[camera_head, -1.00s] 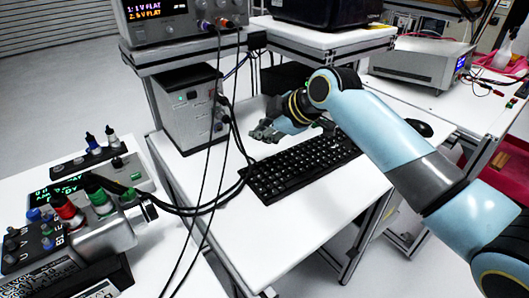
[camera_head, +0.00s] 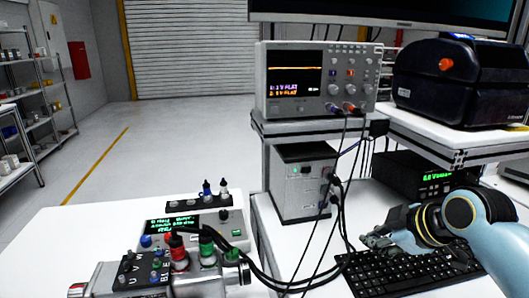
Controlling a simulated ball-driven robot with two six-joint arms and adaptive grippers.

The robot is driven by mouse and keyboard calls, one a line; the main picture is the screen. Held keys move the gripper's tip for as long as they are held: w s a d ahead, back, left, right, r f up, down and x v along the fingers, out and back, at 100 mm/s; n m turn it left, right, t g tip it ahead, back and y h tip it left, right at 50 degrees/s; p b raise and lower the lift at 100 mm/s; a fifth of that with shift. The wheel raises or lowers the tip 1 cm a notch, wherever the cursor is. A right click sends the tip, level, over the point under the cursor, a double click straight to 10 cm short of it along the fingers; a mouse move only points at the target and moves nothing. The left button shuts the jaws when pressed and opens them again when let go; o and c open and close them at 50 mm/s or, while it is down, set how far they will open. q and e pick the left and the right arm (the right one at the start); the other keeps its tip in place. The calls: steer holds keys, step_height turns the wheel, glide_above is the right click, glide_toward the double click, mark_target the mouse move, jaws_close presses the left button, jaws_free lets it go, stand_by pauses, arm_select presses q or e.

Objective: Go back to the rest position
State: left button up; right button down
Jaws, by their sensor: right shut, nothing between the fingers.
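My right gripper (camera_head: 378,241) is at the lower right in the head view, above the back left part of a black keyboard (camera_head: 400,272). It is shut and holds nothing. My light blue right arm comes in from the right edge and covers part of the keyboard. I cannot tell whether the gripper touches the keyboard. My left gripper is not in view.
A test device (camera_head: 196,228) with a green display, coloured plugs and black cables stands on the left white table (camera_head: 70,235). A grey box (camera_head: 300,185) stands left of the gripper, under a shelf with an oscilloscope (camera_head: 318,80). A black machine (camera_head: 455,85) is at right.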

steer(key=s+m, duration=0.1)
steer(key=s, duration=0.4)
steer(key=s+f+m+g+h, duration=0.1)
steer(key=s+m, duration=0.1)
steer(key=s, duration=0.3)
steer(key=s+m+g, duration=0.1)
steer(key=s, duration=0.3)
steer(key=shift+s+a+f+m+h, duration=0.25)
steer(key=shift+s+f+m+h, duration=0.05)
steer(key=shift+s+f, duration=0.1)
steer(key=s+d+r+m+g+h, duration=0.25)
steer(key=s+m, duration=0.35)
steer(key=s, duration=0.8)
step_height(320, 180, down, 34)
steer(key=s+d+g+b, duration=0.1)
steer(key=s+d+b, duration=0.15)
steer(key=b, duration=0.35)
steer(key=s+f+g+b, duration=0.1)
steer(key=s+f+b, duration=0.2)
steer(key=s+f, duration=1.4)
steer(key=shift+s+d+f+m+b, duration=0.15)
steer(key=shift+s+f+m+b, duration=0.15)
steer(key=shift+s+f, duration=0.1)
steer(key=shift+g+y, duration=0.25)
steer(key=shift+g, duration=0.1)
